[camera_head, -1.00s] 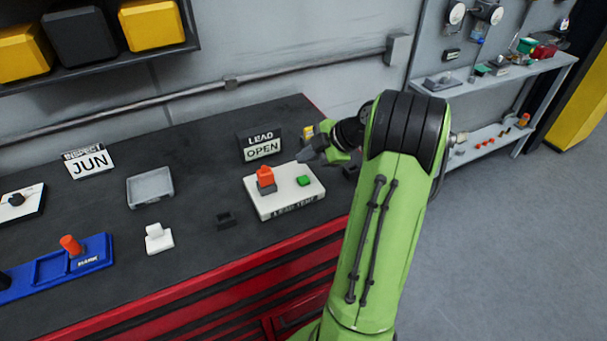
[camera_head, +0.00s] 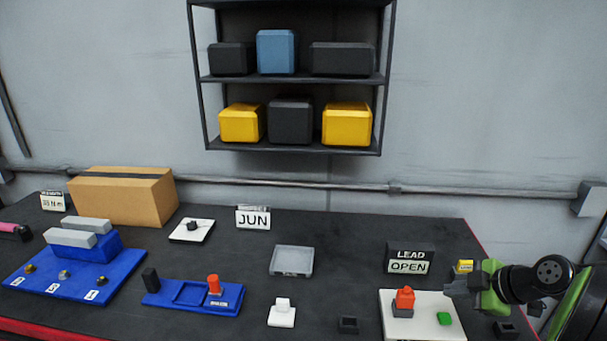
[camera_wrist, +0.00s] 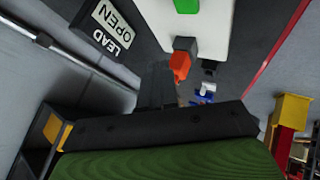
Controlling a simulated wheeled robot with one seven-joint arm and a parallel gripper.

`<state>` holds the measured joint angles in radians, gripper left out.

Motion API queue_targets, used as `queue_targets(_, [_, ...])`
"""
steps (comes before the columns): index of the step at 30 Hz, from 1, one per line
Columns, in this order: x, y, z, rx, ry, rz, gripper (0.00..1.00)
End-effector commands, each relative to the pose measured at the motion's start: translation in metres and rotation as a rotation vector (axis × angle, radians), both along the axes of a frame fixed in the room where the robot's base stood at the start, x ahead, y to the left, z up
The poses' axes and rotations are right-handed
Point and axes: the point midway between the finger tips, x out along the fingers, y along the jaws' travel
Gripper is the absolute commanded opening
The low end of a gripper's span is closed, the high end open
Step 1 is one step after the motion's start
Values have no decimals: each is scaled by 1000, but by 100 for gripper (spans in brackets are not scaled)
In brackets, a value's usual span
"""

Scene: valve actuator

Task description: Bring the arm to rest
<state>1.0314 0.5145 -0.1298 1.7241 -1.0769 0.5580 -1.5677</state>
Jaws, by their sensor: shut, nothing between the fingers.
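My gripper (camera_head: 455,287) is at the right of the head view, at the end of my green and black arm. It is shut and empty, above the right part of the white lead test plate (camera_head: 420,324). The plate carries an orange-red block (camera_head: 404,298) on a grey base and a green button (camera_head: 444,319). In the wrist view the shut fingers (camera_wrist: 157,85) point toward the orange-red block (camera_wrist: 180,66). They look apart from it, though the exact gap is hard to tell.
A LEAD OPEN sign (camera_head: 409,260) stands behind the plate. A grey tray (camera_head: 291,261), a white stand (camera_head: 282,314), a blue tray (camera_head: 180,299) and a cardboard box (camera_head: 122,197) sit on the dark bench. A shelf of bins (camera_head: 292,78) hangs above.

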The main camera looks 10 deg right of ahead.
Motion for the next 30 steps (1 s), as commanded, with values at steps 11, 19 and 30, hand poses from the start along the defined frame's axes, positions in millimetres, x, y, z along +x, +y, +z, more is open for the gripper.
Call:
queue_targets(11, [-66, 217, 78, 159, 348, -517, 0])
queue_targets(19, [-180, 258, 66, 348, 381, -963, 0])
queue_targets(30, [-194, 255, 61, 390, 380, -1039, 0])
